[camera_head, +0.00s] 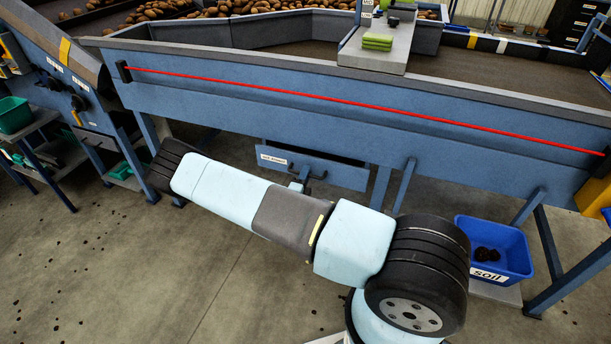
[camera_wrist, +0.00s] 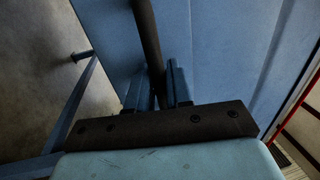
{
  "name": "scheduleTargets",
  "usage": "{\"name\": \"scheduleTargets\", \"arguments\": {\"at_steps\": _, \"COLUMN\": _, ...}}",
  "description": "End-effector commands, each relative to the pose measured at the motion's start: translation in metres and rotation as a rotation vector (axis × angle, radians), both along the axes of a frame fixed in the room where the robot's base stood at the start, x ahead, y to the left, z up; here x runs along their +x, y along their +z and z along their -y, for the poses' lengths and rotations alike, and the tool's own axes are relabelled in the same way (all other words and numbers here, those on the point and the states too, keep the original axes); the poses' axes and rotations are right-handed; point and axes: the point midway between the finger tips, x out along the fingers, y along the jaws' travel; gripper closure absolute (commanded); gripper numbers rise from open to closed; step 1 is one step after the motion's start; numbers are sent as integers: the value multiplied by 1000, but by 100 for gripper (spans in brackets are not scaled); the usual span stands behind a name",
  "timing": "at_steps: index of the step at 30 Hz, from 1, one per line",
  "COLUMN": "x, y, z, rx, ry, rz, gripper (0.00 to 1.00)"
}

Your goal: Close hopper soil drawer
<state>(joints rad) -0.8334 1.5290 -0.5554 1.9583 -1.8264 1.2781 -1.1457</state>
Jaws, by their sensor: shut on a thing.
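The soil drawer (camera_head: 345,175) is a blue panel with a white label (camera_head: 273,158), under the long blue hopper wall (camera_head: 330,125) in the head view. How far it stands out is hard to tell. Its dark handle (camera_head: 320,176) is on the front, partly hidden by my arm. My gripper (camera_head: 299,184) is at the handle. In the wrist view, the two blue fingers of my gripper (camera_wrist: 167,90) are shut on the dark handle bar (camera_wrist: 147,40), beside a blue panel. The fingertips are partly hidden behind the bar.
A blue bin labelled soil (camera_head: 510,262) with dark lumps stands right of my arm. Blue support legs (camera_head: 404,187) stand beside the drawer. A red cord (camera_head: 360,93) runs along the hopper wall. Green trays (camera_head: 15,115) are at the left. The front floor (camera_head: 130,270) is mostly clear.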

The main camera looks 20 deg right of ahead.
Motion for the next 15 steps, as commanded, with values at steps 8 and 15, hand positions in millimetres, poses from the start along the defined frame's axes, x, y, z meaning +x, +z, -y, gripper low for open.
{"name": "scheduleTargets", "arguments": {"at_steps": 8, "x": -1, "y": -3, "z": 0, "rx": 3, "ry": 0, "rz": -6, "gripper": 100}}
{"name": "scheduleTargets", "arguments": {"at_steps": 15, "x": 13, "y": -4, "z": 11, "rx": 4, "ry": -2, "rz": -6, "gripper": 100}}
